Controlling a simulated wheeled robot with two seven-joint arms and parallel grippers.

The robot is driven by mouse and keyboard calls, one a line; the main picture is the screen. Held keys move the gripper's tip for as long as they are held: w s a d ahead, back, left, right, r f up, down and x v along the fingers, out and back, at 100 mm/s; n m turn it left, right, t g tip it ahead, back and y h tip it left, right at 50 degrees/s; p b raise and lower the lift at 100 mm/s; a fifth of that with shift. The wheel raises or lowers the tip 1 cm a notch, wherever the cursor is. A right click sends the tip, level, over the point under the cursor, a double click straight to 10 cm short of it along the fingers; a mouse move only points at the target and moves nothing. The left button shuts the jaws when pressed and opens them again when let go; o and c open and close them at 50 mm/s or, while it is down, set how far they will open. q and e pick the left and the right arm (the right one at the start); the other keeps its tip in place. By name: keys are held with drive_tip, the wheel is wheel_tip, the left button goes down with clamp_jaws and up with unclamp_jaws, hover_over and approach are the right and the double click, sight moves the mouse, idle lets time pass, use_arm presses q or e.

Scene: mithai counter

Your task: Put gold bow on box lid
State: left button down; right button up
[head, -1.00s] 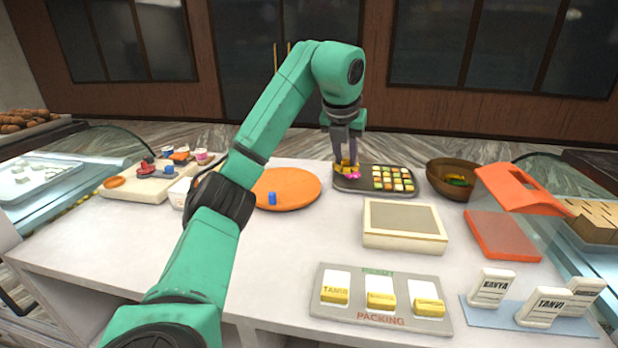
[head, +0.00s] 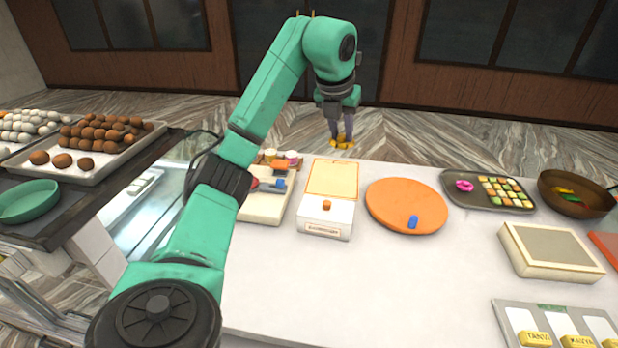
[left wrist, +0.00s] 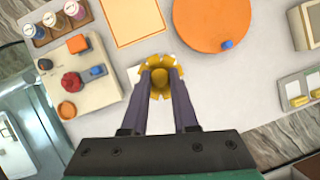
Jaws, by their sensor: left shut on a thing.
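My left gripper (head: 341,138) is shut on the gold bow (head: 342,143). It holds the bow in the air, and in the head view the bow shows against the floor beyond the counter's far edge. In the left wrist view, the gold bow (left wrist: 161,85) sits between the fingertips and covers much of a white piece behind it. A cream box (head: 553,240) with a flat greyish-beige top lies on the counter at the right in the head view. I cannot tell for certain which surface is the box lid. My right gripper is not in view.
An orange disc (head: 385,200) with a blue piece, a white labelled block (head: 313,218) with an orange knob, and an orange-edged sheet (head: 332,178) lie mid-counter. A dark tray (head: 455,205) holds a pink bow and small sweets. The counter's front middle is clear.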

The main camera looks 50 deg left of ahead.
use_arm(q)
drive_tip(key=f, duration=0.6)
drive_tip(key=d+f+p, duration=0.1)
drive_tip(key=f, duration=0.6)
drive_tip(key=w+d+f+p, duration=0.1)
drive_tip(key=f, duration=0.5)
drive_tip(key=shift+f, duration=0.25)
drive_tip(key=shift+a+f, duration=0.15)
drive_tip(key=shift+f, duration=0.05)
drive_tip(key=c, duration=1)
unclamp_jaws()
drive_tip(key=shift+c, duration=0.2)
drive_tip(key=shift+o, duration=0.4)
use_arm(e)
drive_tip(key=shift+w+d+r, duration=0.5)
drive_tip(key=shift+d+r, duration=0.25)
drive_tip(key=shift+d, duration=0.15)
use_arm(q)
drive_tip(key=shift+r, duration=0.15)
drive_tip(key=shift+s+r, duration=0.1)
drive_tip(key=shift+r, duration=0.15)
drive_tip(key=b+v, duration=0.2)
drive_tip(key=v, duration=0.9)
drive_tip(key=shift+r+b, duration=0.25)
drive_tip(key=shift+b, duration=0.15)
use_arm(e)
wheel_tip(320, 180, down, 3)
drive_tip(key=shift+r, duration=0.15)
